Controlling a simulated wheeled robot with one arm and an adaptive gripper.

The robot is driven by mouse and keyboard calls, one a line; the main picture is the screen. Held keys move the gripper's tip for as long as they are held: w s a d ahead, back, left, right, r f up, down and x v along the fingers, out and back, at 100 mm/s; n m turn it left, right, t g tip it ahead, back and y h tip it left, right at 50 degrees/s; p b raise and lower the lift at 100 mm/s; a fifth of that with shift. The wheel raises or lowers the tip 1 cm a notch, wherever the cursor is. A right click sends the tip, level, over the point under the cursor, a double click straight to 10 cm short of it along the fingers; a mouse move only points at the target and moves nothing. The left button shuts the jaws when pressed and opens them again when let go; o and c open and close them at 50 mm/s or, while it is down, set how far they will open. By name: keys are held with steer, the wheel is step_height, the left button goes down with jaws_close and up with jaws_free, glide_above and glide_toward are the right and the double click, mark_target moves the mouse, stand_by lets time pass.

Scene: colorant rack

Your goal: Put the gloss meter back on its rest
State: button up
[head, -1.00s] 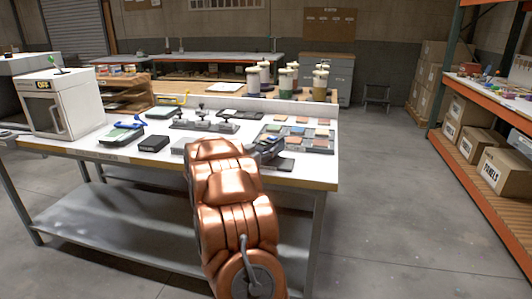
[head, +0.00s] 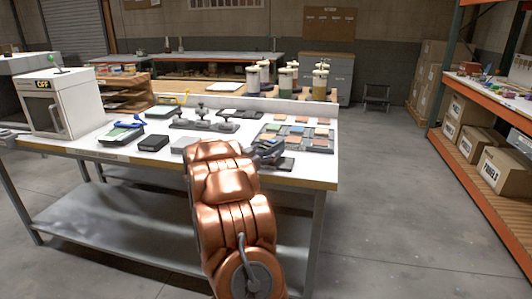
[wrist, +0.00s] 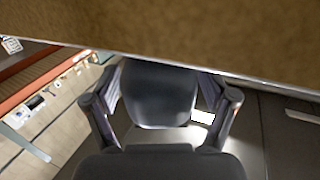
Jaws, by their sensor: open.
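My gripper (head: 268,152) is over the front right part of the white table, partly hidden by my copper arm. In the wrist view its two fingers (wrist: 160,108) stand wide apart. A rounded dark grey shape shows between them; I cannot tell whether it is a separate thing or part of my gripper. A dark flat piece (head: 285,163) lies close to my gripper. I cannot tell which of these is the gloss meter or its rest.
A rack of coloured chips (head: 300,136) lies behind my gripper. Small stands (head: 203,122) are mid-table; a tray with a blue item (head: 122,132) and a white oven (head: 60,103) are left. A brown surface (wrist: 180,28) fills the top of the wrist view.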

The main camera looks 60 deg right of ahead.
steer(key=shift+r, duration=0.15)
steer(key=a, duration=1.2)
steer(key=shift+w+b, duration=0.25)
steer(key=shift+b, duration=0.2)
steer(key=shift+w, duration=0.1)
